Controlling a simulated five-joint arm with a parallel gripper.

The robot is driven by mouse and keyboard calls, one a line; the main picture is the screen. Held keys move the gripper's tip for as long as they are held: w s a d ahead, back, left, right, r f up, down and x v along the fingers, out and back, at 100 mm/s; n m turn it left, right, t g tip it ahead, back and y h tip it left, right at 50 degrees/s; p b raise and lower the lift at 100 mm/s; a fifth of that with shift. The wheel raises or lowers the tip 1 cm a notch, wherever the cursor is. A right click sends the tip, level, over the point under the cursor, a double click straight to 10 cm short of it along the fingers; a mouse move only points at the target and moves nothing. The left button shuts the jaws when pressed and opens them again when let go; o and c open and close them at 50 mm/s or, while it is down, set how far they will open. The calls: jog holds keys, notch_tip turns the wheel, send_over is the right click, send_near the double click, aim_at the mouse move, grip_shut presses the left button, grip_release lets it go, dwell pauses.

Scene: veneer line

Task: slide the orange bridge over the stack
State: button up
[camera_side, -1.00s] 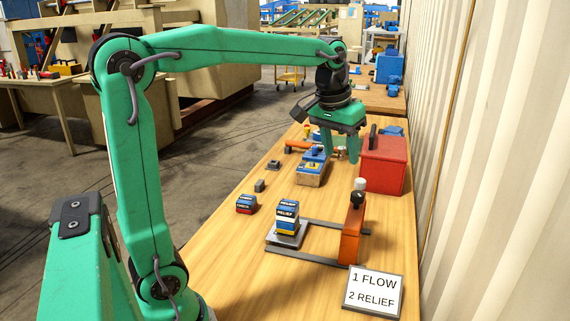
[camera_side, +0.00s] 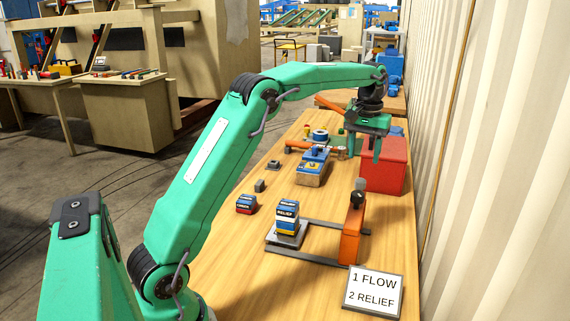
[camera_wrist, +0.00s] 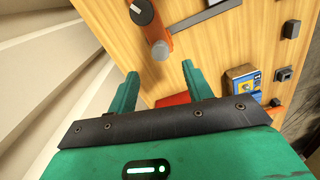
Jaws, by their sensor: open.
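The orange bridge (camera_side: 350,236) stands upright at the right end of two dark rails in the side view, with a dark knob and a pale cylinder at its top. It also shows at the top of the wrist view (camera_wrist: 153,28). The stack (camera_side: 287,217) of blue, white and yellow blocks, its top marked RELIEF, sits on a grey plate (camera_side: 287,240) left of the bridge; bridge and stack are apart. My gripper (camera_side: 363,154) is open and empty, behind the bridge and over the red box's area. Its two green fingers are spread in the wrist view (camera_wrist: 160,73).
A red box (camera_side: 384,166) stands by the wall, close to my gripper. A wooden block with a blue top (camera_side: 313,168), a small red-and-blue block (camera_side: 246,204) and dark small blocks lie to the left. A sign (camera_side: 373,291) reads 1 FLOW, 2 RELIEF.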

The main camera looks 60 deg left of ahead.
aim_at(360, 180)
jog(key=shift+w+a+f, duration=0.1)
jog(key=shift+f, duration=0.15)
jog(key=shift+f, duration=3.75)
grip_shut()
